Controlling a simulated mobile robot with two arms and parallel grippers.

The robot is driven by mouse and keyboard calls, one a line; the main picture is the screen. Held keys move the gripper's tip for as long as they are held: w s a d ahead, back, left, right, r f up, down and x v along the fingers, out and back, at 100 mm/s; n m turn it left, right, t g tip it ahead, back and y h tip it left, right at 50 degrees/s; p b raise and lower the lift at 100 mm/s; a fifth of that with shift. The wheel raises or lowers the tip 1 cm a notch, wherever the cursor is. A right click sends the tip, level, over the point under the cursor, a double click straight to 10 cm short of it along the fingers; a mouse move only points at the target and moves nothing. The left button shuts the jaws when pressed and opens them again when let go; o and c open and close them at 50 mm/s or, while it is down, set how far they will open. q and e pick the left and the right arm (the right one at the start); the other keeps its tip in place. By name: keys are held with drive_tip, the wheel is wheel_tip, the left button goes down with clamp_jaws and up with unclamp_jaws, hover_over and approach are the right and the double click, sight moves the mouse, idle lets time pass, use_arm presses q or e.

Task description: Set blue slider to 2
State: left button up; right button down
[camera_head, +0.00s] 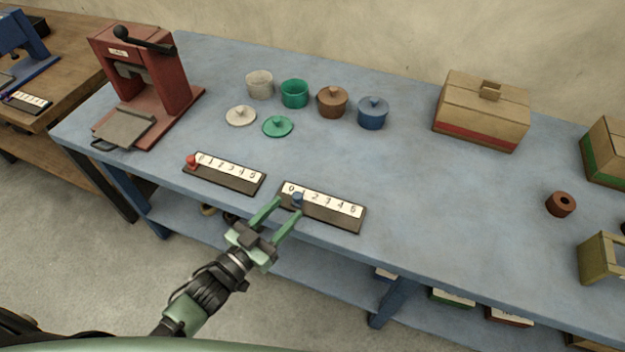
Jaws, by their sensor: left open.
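The blue slider knob (297,199) sits on a dark-framed scale board (340,222) near the front edge of the blue table. It covers the spot between the 0 and the 2, where the 1 would be. My left gripper (289,207) is open, its two green fingers pointing up toward the board. One fingertip is left of the blue knob and the other just below it. I cannot tell whether they touch the knob or board. My right gripper is not in view.
A similar board (225,178) with a red knob (192,161) at its left end lies to the left. A red press (170,75) stands at the back left. Several small pots and lids, a box (482,110) and a brown roll (561,204) stand elsewhere. The table's middle right is clear.

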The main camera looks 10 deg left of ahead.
sight(301, 194)
use_arm(q)
drive_tip(key=p+x, duration=0.1)
drive_tip(key=x, duration=0.7)
drive_tip(key=shift+w+d+r, duration=0.1)
drive_tip(key=shift+w+d, duration=0.05)
drive_tip(key=shift+w, duration=0.05)
clamp_jaws()
idle(1.3)
